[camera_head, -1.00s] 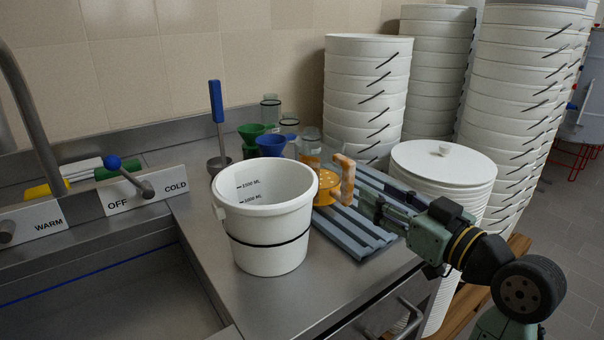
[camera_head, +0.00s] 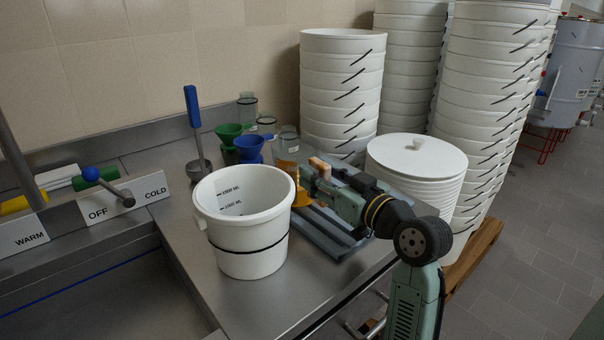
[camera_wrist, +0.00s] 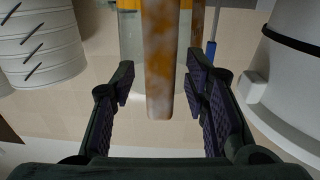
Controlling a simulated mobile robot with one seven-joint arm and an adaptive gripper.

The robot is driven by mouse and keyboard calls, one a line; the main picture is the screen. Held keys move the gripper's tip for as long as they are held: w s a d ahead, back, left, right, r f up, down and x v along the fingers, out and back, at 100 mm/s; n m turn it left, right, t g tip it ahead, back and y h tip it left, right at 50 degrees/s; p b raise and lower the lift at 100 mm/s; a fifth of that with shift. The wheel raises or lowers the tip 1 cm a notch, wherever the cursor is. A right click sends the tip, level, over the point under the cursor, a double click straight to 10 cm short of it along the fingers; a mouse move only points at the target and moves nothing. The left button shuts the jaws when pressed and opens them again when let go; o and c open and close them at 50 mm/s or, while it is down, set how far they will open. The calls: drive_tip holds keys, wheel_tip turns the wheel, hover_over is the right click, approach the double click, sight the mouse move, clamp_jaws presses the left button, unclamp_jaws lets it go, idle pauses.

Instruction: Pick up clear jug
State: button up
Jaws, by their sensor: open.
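The clear jug (camera_head: 287,142) stands at the back of the metal counter, behind a yellow-orange piece (camera_head: 302,194). It also shows in the wrist view (camera_wrist: 131,50), partly hidden by a mottled orange-brown handle (camera_wrist: 160,65). I cannot tell which body this handle joins. My gripper (camera_head: 309,182) is just right of the yellow-orange piece. In the wrist view my gripper (camera_wrist: 160,82) is open, its fingers on either side of the handle, with gaps visible on both sides.
A white bucket (camera_head: 245,250) stands close on the left at the counter front. Green (camera_head: 228,133) and blue (camera_head: 249,146) funnels and a blue-handled ladle (camera_head: 194,108) are behind it. A grey slatted rack (camera_head: 330,235) lies under my arm. Tall bucket stacks (camera_head: 340,90) stand behind.

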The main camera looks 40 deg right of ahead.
drive_tip(key=shift+c, duration=0.2)
clamp_jaws()
idle(0.5)
